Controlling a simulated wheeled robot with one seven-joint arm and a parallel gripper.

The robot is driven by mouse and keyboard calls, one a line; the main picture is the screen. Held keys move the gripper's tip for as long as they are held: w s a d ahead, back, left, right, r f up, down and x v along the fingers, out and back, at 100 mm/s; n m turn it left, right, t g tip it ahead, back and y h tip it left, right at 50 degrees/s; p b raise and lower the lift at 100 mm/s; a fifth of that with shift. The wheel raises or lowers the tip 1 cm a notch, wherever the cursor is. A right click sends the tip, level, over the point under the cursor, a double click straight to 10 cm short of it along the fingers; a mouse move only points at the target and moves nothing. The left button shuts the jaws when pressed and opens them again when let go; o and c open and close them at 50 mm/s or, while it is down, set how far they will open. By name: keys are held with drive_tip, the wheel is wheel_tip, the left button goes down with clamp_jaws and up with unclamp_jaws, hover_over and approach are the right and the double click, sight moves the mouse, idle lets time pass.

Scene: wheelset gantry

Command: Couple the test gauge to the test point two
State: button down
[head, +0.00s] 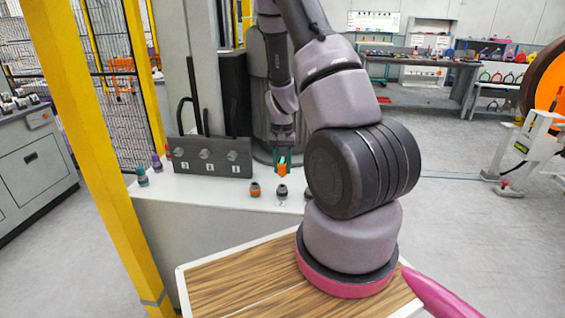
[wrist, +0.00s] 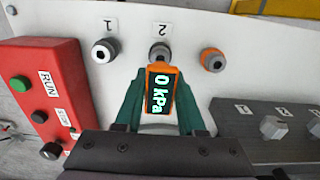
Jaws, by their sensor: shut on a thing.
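My gripper (wrist: 158,112) is shut on the orange test gauge (wrist: 172,70), its green fingers on either side. The gauge's dark screen reads 0 kPa. Test point two (wrist: 160,48), a metal fitting below the label 2, lies just beyond the gauge's upper end, partly covered by it; I cannot tell whether they touch. In the head view my gripper (head: 283,165) holds the gauge above the pale bench top, behind the row of fittings.
Test point one (wrist: 104,51) and an orange-ringed fitting (wrist: 212,60) flank test point two. A red RUN box (wrist: 48,85) stands at left in the wrist view. A yellow post (head: 95,140) rises at left.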

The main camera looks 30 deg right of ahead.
sight(282, 176)
drive_tip(key=shift+f, duration=1.85)
drive_tip(key=shift+f, duration=0.35)
idle(0.7)
drive_tip(key=shift+c, duration=2.1)
unclamp_jaws()
wheel_tip(282, 176, up, 11)
drive_tip(key=shift+f, duration=0.1)
